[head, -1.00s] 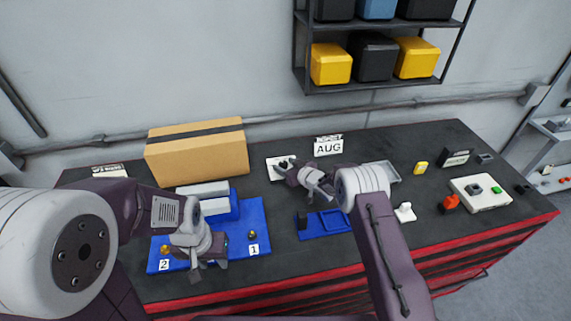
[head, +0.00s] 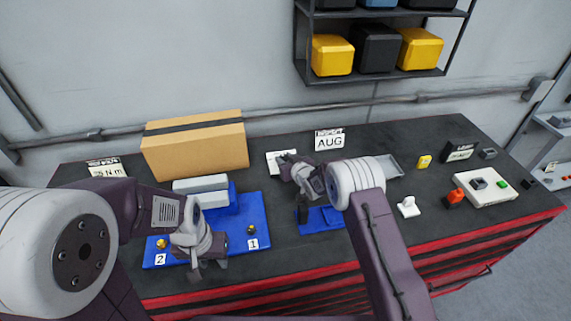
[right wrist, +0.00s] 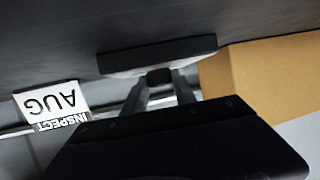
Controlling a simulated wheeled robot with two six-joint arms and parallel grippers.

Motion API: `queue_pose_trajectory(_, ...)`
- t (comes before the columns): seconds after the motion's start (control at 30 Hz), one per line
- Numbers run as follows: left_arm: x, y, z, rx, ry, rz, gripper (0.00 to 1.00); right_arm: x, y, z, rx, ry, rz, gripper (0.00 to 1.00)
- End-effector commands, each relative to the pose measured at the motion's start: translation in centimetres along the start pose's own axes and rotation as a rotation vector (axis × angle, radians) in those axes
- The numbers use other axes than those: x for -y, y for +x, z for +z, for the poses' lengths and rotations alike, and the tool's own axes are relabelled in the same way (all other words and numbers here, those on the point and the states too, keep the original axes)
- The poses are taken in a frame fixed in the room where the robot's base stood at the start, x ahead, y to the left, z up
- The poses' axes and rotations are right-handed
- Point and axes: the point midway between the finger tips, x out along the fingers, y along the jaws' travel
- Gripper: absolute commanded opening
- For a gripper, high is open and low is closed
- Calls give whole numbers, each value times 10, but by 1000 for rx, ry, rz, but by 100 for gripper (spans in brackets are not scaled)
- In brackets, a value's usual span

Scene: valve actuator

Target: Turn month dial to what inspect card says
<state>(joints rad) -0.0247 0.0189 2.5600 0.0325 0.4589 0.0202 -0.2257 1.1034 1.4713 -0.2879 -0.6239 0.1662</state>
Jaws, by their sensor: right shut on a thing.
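The white inspect card (head: 329,141) stands at the back of the bench and reads AUG. It also shows upside down in the right wrist view (right wrist: 52,103), where INSPECT is legible. The dial's pale plate (head: 274,162) lies left of the card, partly covered by my right gripper (head: 287,161). In the right wrist view my right gripper (right wrist: 158,88) has its two fingers on either side of a small dark knob (right wrist: 158,76) and is shut on it. The dial's markings cannot be read. My left gripper (head: 196,268) hangs over the blue mat; its finger opening is unclear.
A cardboard box (head: 195,150) stands behind the blue mat (head: 262,215), left of the dial. A smaller blue tray (head: 333,218) lies in front of my right gripper.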

Motion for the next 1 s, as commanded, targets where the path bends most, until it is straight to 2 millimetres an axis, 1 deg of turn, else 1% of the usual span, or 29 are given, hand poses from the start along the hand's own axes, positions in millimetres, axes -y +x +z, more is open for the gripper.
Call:
queue_pose_trajectory(0.03,0,16,2,0,0,0,36,3,3,6,-3,13,29,0)
queue_pose_trajectory(0.1,0,25,3,0,0,0,36,5,3,6,-4,35,84,0)
queue_pose_trajectory(0.23,1,31,3,0,0,0,36,7,2,2,-2,78,186,0)
queue_pose_trajectory(0.37,0,24,2,0,0,0,36,8,1,-2,-1,118,284,0)
queue_pose_trajectory(0.6,0,6,1,0,0,0,36,9,1,-4,-1,179,434,0)
queue_pose_trajectory(0.8,0,-3,0,0,0,0,36,9,2,-4,-2,213,515,0)
queue_pose_trajectory(1.0,0,-6,-1,0,0,0,36,8,2,-3,-4,229,556,0)
